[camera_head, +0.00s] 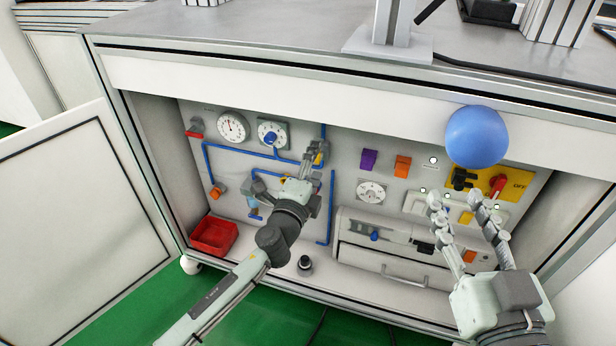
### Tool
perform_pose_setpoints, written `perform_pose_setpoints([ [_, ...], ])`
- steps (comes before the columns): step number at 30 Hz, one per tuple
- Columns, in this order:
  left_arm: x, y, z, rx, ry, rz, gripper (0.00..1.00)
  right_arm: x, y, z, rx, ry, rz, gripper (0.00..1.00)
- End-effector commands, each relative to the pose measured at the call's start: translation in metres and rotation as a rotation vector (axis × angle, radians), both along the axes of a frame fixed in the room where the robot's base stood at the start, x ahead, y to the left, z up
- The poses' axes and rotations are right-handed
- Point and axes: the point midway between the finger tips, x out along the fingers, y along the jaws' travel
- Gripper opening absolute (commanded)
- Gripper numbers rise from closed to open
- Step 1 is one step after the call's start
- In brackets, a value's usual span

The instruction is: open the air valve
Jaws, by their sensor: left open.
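A panel (345,150) with blue pipes is set inside an open cabinet. My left gripper (313,152) is at the upper end of the right-hand pipe, its fingers around or just in front of a small yellow part (318,158). I cannot tell whether they touch it. This yellow part looks like a valve handle, but its position is mostly hidden by the fingers. Other fittings on the pipes are an orange one (217,191) and a blue one (254,213). My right gripper (457,200) is open and empty at the right, in front of the switch area.
A red tray (213,236) stands on the cabinet floor. A blue ball (476,136) shows before the cabinet's top edge. A red rotary switch (497,185) is on a yellow plate. The cabinet door (85,210) stands open left.

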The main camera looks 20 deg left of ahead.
Motion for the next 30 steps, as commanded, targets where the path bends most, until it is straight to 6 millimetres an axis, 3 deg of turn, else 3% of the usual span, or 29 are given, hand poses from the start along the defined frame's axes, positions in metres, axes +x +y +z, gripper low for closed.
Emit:
perform_pose_setpoints([
  [9, -0.068, 0.002, -0.002, -0.001, 0.004, 0.001, 0.74, 0.0, 0.0, 0.001, 0.001, -0.003, 0.0, 0.4],
  [15, -0.098, 0.003, -0.001, 0.0, 0.003, 0.0, 0.74, 0.0, 0.0, 0.001, 0.001, -0.003, 0.0, 0.4],
  [30, -0.108, 0.004, 0.0, 0.001, 0.0, 0.0, 0.74, 0.0, 0.0, 0.002, 0.001, -0.004, 0.0, 0.4],
])
